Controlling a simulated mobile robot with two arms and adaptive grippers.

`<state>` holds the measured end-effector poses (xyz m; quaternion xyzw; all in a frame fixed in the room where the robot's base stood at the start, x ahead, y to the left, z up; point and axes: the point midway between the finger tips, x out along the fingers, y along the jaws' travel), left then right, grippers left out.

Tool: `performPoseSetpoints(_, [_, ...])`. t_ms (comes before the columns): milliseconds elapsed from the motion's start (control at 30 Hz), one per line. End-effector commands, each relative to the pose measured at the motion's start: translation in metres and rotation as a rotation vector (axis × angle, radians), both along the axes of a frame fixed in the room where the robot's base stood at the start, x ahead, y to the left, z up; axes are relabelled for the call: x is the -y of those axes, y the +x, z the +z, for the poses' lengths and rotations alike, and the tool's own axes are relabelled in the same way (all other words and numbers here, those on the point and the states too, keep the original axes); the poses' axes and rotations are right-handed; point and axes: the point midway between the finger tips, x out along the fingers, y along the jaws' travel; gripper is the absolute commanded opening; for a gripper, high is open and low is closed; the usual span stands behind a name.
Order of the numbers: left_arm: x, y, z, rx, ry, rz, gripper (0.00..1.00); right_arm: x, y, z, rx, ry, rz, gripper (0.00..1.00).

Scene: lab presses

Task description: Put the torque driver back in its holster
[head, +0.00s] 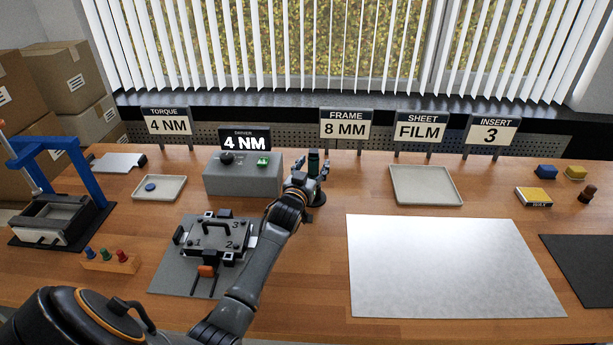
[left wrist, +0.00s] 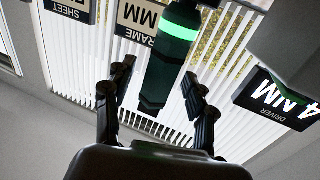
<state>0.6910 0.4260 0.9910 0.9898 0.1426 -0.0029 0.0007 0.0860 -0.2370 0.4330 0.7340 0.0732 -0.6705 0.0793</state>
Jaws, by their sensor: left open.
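The torque driver (head: 314,160) is a dark green and black tool, upright beside the grey controller box, partly hidden by my left gripper (head: 308,176). In the left wrist view the driver (left wrist: 168,62) carries a glowing green ring and shows between the two spread fingers of my left gripper (left wrist: 158,82). Both fingers look apart from it. A dark round base (head: 318,199) shows under the driver, which looks like its holster. Whether the driver is fully seated there is hidden by my gripper. My right gripper is not in view.
The grey controller box (head: 238,180) with a "4 NM" display stands close left of my gripper. An empty tray (head: 426,198) and a pale sheet (head: 450,268) lie to the right. The wood between them is clear.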

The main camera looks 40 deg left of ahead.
Motion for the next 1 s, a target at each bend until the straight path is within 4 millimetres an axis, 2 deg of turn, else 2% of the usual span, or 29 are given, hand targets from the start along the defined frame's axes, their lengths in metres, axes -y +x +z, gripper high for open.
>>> performPoseSetpoints(400, [0.021,-0.072,0.0,0.001,0.0,0.0,0.56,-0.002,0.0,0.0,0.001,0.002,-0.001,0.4])
performPoseSetpoints(600, [0.029,-0.099,0.001,0.003,0.0,0.0,0.56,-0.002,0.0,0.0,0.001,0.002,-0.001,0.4])
performPoseSetpoints(767, [0.031,-0.108,0.002,0.004,0.001,0.0,0.56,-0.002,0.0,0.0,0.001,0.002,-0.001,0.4])
performPoseSetpoints(1000, [0.032,-0.108,0.002,0.004,0.001,0.0,0.56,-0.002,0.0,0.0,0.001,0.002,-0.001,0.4])
